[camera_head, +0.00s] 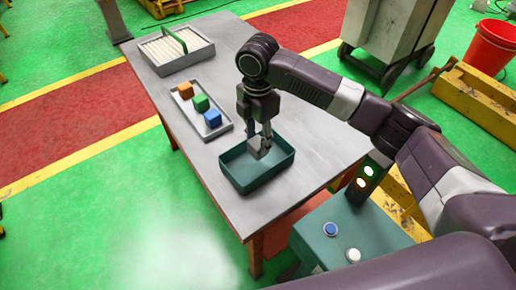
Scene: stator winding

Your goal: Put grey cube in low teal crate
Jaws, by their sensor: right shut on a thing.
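The low teal crate (238,184) stands on the grey table near its front right part. My right gripper (261,146) points down above the crate, over its far half. It is shut on the grey cube (255,154), which is partly hidden by the fingers. The cube is at or just above the crate's rim height; I cannot tell whether it touches the crate floor. My left gripper is not in view.
The table's (222,216) front left is clear.

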